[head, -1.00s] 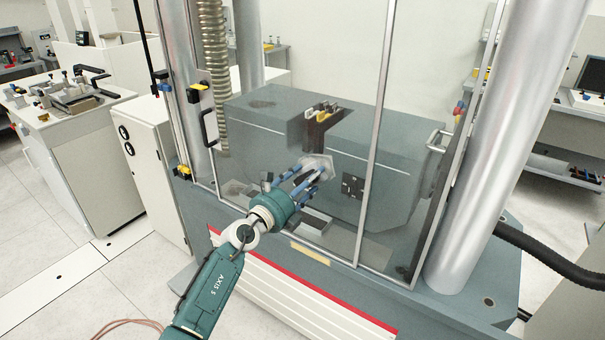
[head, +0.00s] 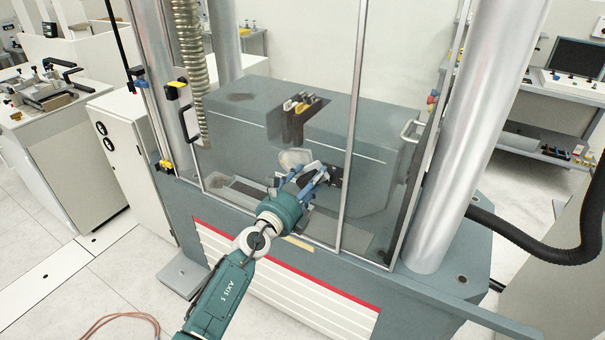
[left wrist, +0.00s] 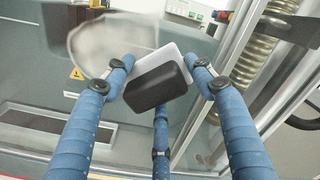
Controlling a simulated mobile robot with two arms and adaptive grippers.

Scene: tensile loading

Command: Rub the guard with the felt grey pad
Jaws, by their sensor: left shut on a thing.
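The guard (head: 250,150) is a clear framed panel across the front of the grey machine. A cloudy whitish patch (head: 292,159) shows on it, also in the left wrist view (left wrist: 112,42). My left gripper (head: 307,180) is shut on the felt grey pad (left wrist: 174,57), which has a black back (left wrist: 155,88) toward the wrist camera and a light grey edge beyond. The pad is at the guard, just right of the cloudy patch in the head view. I cannot tell whether its face touches the panel. My right gripper is not in view.
Metal frame bars and a thick steel column (head: 475,135) stand right of my left gripper. A black handle (head: 188,122) is at the guard's left and a ribbed hose (head: 188,70) hangs behind. A red-edged white slatted panel (head: 290,285) lies below.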

